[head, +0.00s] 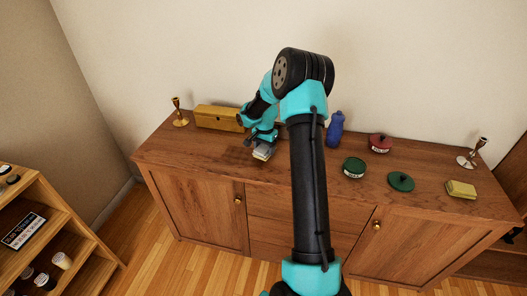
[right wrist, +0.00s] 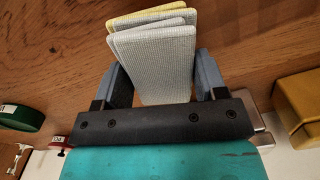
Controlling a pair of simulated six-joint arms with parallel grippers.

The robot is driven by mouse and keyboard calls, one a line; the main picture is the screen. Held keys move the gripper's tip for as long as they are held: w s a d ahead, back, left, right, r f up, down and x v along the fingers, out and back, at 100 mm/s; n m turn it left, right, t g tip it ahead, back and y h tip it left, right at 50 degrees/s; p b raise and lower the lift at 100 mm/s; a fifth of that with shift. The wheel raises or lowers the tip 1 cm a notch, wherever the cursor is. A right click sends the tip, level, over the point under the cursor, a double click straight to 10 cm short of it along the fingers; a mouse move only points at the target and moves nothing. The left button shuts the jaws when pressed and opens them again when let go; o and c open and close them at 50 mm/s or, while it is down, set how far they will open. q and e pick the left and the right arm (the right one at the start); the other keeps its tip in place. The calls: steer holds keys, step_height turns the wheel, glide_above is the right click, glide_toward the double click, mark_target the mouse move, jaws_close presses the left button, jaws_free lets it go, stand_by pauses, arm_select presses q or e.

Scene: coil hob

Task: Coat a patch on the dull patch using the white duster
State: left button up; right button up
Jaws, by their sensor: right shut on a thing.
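My right gripper (head: 262,147) is shut on the white duster (head: 262,154), a folded, textured pale cloth, at the left-middle of the sideboard top. In the right wrist view the duster (right wrist: 155,60) sits between the two fingers of the right gripper (right wrist: 163,82), with a yellow edge showing behind it. The duster is at or just above the wood; I cannot tell if it touches. A darker, dull patch (head: 236,155) shows on the wood just left of the duster. My left gripper is not in view.
A yellow-brown box (head: 215,117) and a brass candlestick (head: 179,112) stand behind left. A blue bottle (head: 335,129), red pot (head: 380,143), green tin (head: 354,168), green lid (head: 401,182), yellow sponge-like block (head: 461,189) and another candlestick (head: 473,154) are right. The front left top is clear.

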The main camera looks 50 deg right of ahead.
steer(key=shift+r, duration=2.95)
